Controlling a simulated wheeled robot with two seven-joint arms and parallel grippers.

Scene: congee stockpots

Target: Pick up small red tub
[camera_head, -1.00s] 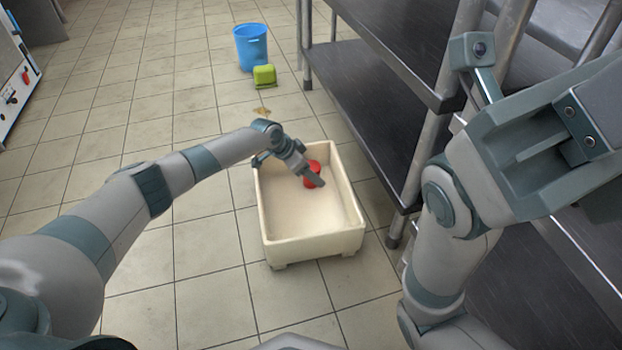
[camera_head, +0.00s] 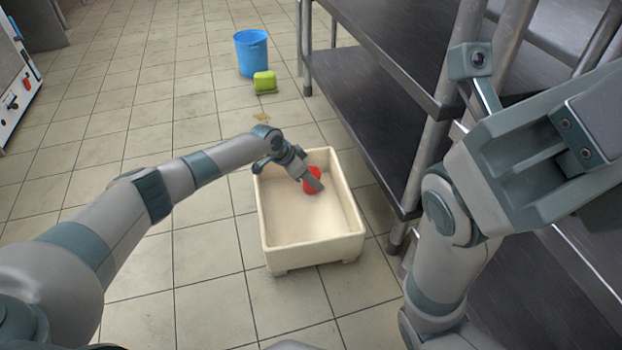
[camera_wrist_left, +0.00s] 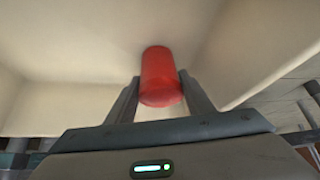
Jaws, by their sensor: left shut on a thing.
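The small red tub (camera_head: 309,188) is inside the cream bin (camera_head: 315,250), toward its back. My left gripper (camera_head: 314,182) reaches down into the bin and is shut on the tub. In the left wrist view the red tub (camera_wrist_left: 160,72) sits between the two fingers of my left gripper (camera_wrist_left: 160,92). A finger hides part of the tub in the head view. I cannot tell whether the tub touches the bin floor. My right gripper (camera_head: 540,160) is raised at the right, close to the camera, and its jaw state is unclear.
A blue bucket (camera_head: 251,55) and a green tub (camera_head: 265,83) stand on the tiled floor behind the bin. A metal shelf rack (camera_head: 375,115) with posts stands close to the bin's right side. The floor left of the bin is clear.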

